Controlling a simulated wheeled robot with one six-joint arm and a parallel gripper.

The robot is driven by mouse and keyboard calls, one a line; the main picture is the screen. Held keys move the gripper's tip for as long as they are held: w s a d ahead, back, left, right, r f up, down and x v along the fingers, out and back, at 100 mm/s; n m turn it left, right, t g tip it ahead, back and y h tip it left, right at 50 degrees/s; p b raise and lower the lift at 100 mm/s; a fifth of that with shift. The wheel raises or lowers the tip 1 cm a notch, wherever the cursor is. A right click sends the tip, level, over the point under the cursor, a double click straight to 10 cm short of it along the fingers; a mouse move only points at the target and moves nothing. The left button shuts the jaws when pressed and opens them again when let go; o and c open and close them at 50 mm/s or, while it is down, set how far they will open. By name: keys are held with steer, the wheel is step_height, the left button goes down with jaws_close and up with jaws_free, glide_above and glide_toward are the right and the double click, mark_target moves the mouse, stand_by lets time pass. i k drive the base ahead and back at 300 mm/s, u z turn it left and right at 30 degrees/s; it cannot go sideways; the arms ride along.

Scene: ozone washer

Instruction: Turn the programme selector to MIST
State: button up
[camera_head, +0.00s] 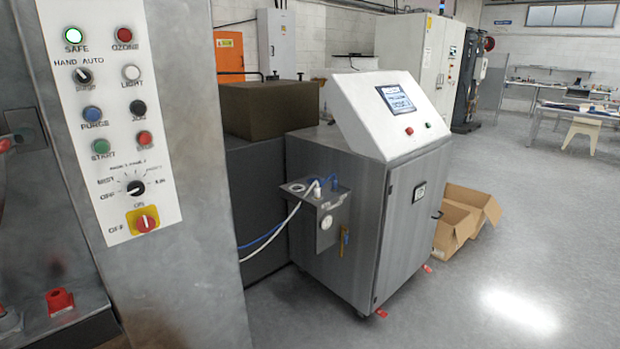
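The programme selector (135,187) is a round black knob low on the white control panel (110,120) at the left of the picture. Labels stand around it: OFF at lower left, MIST at left, small lettering above that I cannot read surely, and what looks like RUN at right. A pale mark shows on the knob, but it is too small to tell surely which label it points to. Nothing touches or covers the knob. My gripper is not in view.
Below the selector is a red rotary switch (146,223) on a yellow plate. A grey cabinet (375,220) stands right, cardboard boxes (466,218) beyond. The right floor is clear.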

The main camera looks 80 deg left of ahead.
mark_target(136, 188)
steer(key=i, duration=0.9)
steer(key=u, duration=4.15)
steer(key=i, duration=0.5)
steer(key=z, duration=0.05)
